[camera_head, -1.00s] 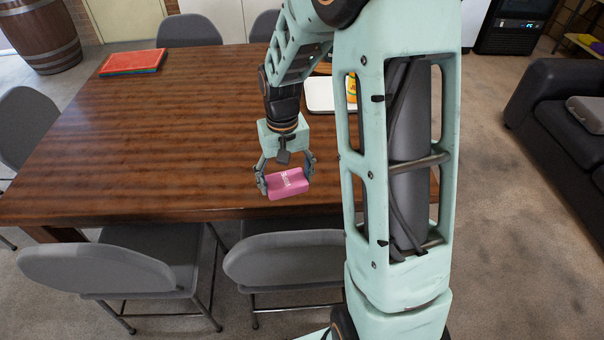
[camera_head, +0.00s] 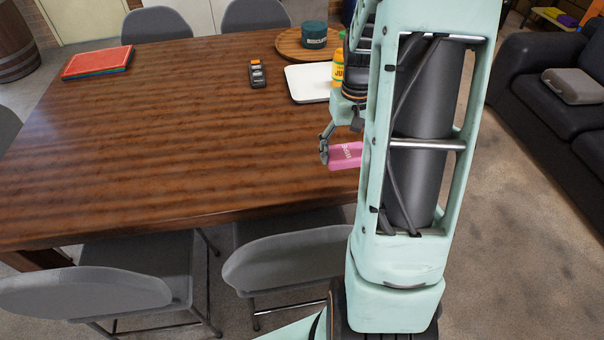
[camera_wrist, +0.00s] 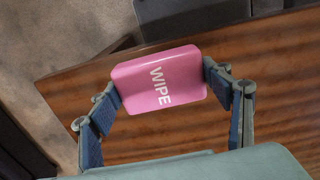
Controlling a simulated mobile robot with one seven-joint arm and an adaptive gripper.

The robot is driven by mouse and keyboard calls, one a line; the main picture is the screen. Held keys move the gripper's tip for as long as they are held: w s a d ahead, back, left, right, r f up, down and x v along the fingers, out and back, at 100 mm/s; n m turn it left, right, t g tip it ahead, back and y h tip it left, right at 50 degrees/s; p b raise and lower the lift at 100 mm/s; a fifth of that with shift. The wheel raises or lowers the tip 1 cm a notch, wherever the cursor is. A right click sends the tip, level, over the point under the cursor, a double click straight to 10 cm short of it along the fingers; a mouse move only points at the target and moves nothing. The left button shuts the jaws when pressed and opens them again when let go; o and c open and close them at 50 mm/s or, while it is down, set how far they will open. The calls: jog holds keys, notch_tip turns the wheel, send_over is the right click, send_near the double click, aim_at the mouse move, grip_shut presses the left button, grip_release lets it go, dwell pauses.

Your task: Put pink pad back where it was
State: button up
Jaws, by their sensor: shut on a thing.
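The pink pad (camera_head: 345,155), marked "WIPE", is held between the two fingers of my gripper (camera_head: 340,150). In the head view its right end is hidden behind my arm. In the wrist view the pink pad (camera_wrist: 158,82) shows whole, with a finger of my gripper (camera_wrist: 164,86) pressed on each short side. It is above the right near part of the wooden table (camera_head: 180,130); I cannot tell how high.
A white tray (camera_head: 305,84), a yellow-orange bottle (camera_head: 338,70), a dark remote-like device (camera_head: 257,74) and a round wooden board (camera_head: 290,46) with a green tin (camera_head: 314,35) are on the table. Grey chairs (camera_head: 285,265) stand at the near edge.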

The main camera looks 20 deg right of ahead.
jog(key=w+a+f, duration=0.3)
jog(key=w+a, duration=0.2)
send_over(302, 178)
jog(key=f, duration=0.5)
jog(key=shift+s+d, duration=0.25)
jog(key=shift+w+a+f, duration=0.1)
jog(key=shift+f, duration=0.15)
jog(key=shift+w+a+f, duration=0.1)
jog(key=shift+f, duration=0.8)
jog(key=shift+w+a+f, duration=0.1)
jog(key=shift+f, duration=0.75)
jog(key=shift+f, duration=0.15)
jog(key=o, duration=0.7)
jog(key=shift+f, duration=0.1)
jog(key=shift+c, duration=0.2)
jog(key=o, duration=0.4)
jog(key=shift+o, duration=0.2)
